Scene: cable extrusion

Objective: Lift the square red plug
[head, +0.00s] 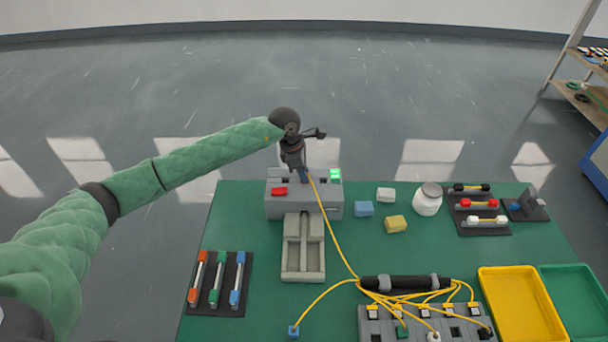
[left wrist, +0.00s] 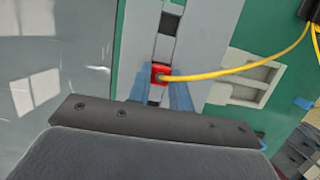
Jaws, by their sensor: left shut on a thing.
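The square red plug (left wrist: 159,72) shows in the left wrist view between the two blue fingers of my left gripper (left wrist: 160,82), with a yellow cable (left wrist: 228,71) running off it to the right. My left gripper (head: 304,176) is shut on the plug, over the top of the grey box (head: 328,210) in the head view. There the plug is hidden by the fingers. I cannot tell whether the plug is still seated in the box or just clear of it. My right gripper is not in view.
The box top carries a red block (head: 279,191) and a lit green block (head: 335,173). A grey tray (head: 303,272) stands in front. The cable leads to a black bundle holder (head: 405,282) with several plugs. Blue (head: 364,209) and yellow (head: 396,224) blocks lie right of the box.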

